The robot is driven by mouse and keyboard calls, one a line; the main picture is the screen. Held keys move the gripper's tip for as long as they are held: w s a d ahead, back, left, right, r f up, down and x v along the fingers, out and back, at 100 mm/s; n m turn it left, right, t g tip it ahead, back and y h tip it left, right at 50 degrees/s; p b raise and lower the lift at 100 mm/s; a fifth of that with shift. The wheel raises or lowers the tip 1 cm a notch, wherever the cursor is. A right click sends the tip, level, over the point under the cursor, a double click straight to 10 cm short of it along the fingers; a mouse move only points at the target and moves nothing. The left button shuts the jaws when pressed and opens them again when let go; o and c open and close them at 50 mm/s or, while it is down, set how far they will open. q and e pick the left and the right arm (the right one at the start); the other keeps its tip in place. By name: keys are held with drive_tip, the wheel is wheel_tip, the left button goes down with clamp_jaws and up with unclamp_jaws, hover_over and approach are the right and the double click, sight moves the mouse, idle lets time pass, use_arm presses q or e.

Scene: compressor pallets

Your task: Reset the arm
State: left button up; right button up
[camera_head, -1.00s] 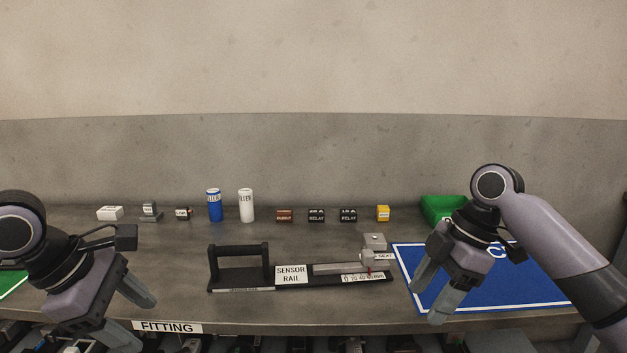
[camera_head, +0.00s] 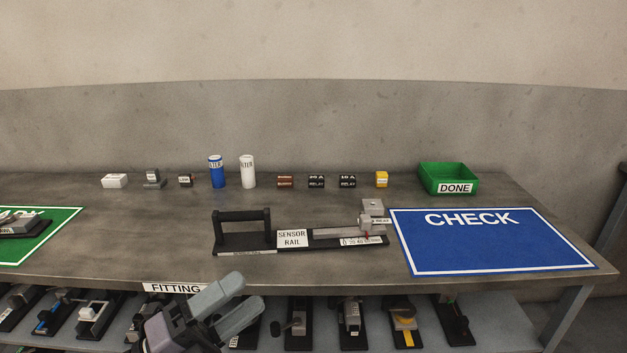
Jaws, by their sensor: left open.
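My left gripper (camera_head: 228,303) is low in the head view, in front of the table's front edge, just right of the FITTING label (camera_head: 172,288). Its fingers point up and to the right, apart and empty. Part of the arm behind it is cut off by the bottom edge of the picture. My right gripper is out of the picture.
The table (camera_head: 130,225) holds the sensor rail (camera_head: 291,238), a blue CHECK mat (camera_head: 490,247), a green mat (camera_head: 50,236), a green DONE bin (camera_head: 448,178) and a back row of small parts. A lower shelf (camera_head: 275,335) carries several devices.

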use_arm(q)
drive_tip(key=s+a+f+n+t+y+p, duration=0.15)
drive_tip(key=a+f+n+y, duration=0.25)
drive_tip(key=f+n+y, duration=0.45)
drive_tip(key=a+f+n+t+y, duration=0.35)
drive_tip(key=f+n, duration=0.25)
drive_tip(key=n, duration=0.5)
drive_tip(key=s+a+f+n+g+y, duration=0.2)
drive_tip(key=s+f+n+g+y, duration=0.2)
drive_tip(key=s+f, duration=0.7)
wheel_tip(320, 180, down, 3)
drive_tip(key=n+g, duration=0.2)
drive_tip(key=n, duration=0.2)
drive_tip(key=shift+s+r+g, duration=0.15)
drive_tip(key=shift+s+g, duration=0.15)
drive_tip(key=shift+s, duration=0.1)
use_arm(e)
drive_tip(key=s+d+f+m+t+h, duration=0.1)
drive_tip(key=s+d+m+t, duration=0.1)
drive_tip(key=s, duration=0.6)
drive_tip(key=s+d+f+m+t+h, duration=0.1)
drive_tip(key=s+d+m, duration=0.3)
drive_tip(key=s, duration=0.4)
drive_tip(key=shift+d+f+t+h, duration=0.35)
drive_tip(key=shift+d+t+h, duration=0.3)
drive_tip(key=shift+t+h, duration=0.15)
